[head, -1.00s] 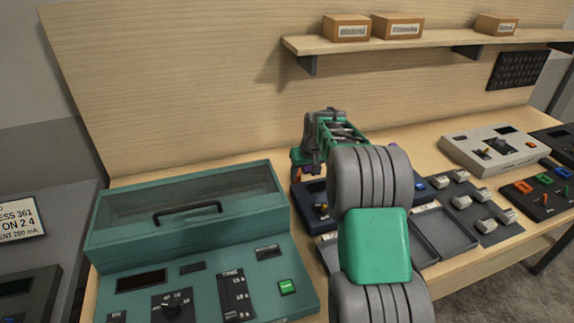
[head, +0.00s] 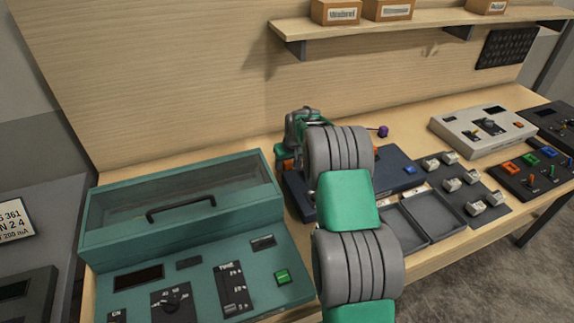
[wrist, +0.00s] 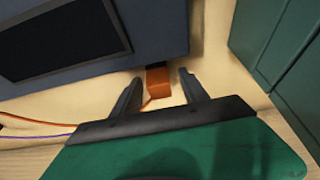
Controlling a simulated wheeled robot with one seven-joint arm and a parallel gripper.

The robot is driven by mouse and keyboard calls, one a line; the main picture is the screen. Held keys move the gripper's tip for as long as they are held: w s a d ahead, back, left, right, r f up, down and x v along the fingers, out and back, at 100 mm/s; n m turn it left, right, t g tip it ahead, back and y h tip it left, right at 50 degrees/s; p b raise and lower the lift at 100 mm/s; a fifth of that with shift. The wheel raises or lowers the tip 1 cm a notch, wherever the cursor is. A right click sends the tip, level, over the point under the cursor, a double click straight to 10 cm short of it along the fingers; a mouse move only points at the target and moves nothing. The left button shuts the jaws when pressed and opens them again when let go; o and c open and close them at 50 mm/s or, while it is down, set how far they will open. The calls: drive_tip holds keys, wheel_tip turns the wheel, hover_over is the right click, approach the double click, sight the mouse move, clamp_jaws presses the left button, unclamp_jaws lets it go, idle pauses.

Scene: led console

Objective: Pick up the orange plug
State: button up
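The orange plug (wrist: 158,84) shows in the wrist view against the edge of a dark blue console (wrist: 100,35). An orange cable runs from near it to the left. My gripper (wrist: 159,76) is open, with one finger on each side of the plug and a visible gap to each. I cannot tell the height of the fingers over the table. In the head view my arm hides the gripper and much of the blue console (head: 395,167). An orange patch shows beside the arm there, but I cannot tell whether it is the plug.
A teal console with a lidded box (head: 180,205) stands close on the left. A purple knob-like thing (head: 383,131) is behind the blue console. Grey trays (head: 436,216) and a grey switch panel (head: 462,190) lie to the right. A shelf (head: 400,32) with boxes hangs above.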

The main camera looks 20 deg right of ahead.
clamp_jaws()
idle(0.3)
idle(0.3)
drive_tip(key=shift+r, duration=0.5)
drive_tip(key=s+d+r+b, duration=0.5)
drive_tip(key=s+d+r, duration=0.4)
drive_tip(key=r, duration=0.3)
drive_tip(key=shift+s+d, duration=0.35)
drive_tip(key=shift+d, duration=0.3)
drive_tip(key=s+d+b, duration=0.3)
drive_tip(key=s+d, duration=0.1)
drive_tip(key=s, duration=0.6)
drive_tip(key=shift+d+f+b, duration=0.3)
drive_tip(key=shift+d+f, duration=0.05)
drive_tip(key=shift+f, duration=0.05)
drive_tip(key=shift+r, duration=0.1)
